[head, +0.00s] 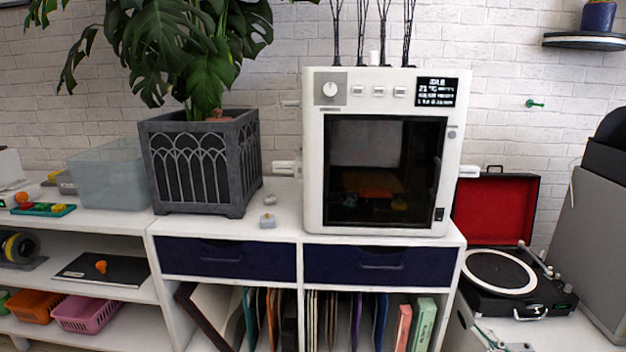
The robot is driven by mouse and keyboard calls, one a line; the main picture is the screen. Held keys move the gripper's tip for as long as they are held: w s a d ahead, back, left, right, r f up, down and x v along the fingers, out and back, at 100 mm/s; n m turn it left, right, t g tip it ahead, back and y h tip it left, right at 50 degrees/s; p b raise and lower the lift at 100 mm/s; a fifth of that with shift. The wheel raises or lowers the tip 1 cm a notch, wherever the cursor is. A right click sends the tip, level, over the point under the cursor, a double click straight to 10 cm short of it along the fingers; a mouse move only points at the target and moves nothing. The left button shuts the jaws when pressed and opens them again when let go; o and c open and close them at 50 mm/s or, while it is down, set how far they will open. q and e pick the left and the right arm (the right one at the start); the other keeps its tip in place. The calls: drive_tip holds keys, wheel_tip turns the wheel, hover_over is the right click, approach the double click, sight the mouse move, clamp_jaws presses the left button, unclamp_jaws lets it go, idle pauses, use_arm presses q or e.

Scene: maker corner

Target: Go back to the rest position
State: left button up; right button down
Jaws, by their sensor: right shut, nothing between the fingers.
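My right gripper (490,336) shows only in part at the bottom edge, right of centre, in front of the record player. Its fingers are shut with nothing between them. It appears apart from the furniture and objects around it. My left gripper is out of view.
A white 3D printer (312,150) with its dark door shut stands on the white cabinet (285,200). A potted plant in a grey planter (200,165) and a translucent bin (105,178) stand to its left. An open record player (500,272) and a grey panel (592,240) are at right.

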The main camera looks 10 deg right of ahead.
drive_tip(key=s+a+f+g, duration=0.6)
drive_tip(key=s+a+f, duration=0.6)
drive_tip(key=s+f, duration=0.15)
drive_tip(key=s+a+f+g+h, duration=0.1)
drive_tip(key=s+a+f+g, duration=0.2)
drive_tip(key=s, duration=0.4)
drive_tip(key=s+a+f+g, duration=0.25)
drive_tip(key=s+a, duration=0.25)
drive_tip(key=s, duration=0.3)
use_arm(q)
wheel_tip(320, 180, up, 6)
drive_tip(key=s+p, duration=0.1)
drive_tip(key=p, duration=1.3)
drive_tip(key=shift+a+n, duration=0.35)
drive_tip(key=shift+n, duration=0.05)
use_arm(e)
drive_tip(key=w+a+r+m+t+h, duration=0.1)
drive_tip(key=a+r+m+t+h, duration=0.1)
drive_tip(key=a+r+m, duration=0.2)
drive_tip(key=shift+w+r+m, duration=0.15)
drive_tip(key=shift+r+m, duration=1.25)
drive_tip(key=shift+r, duration=0.25)
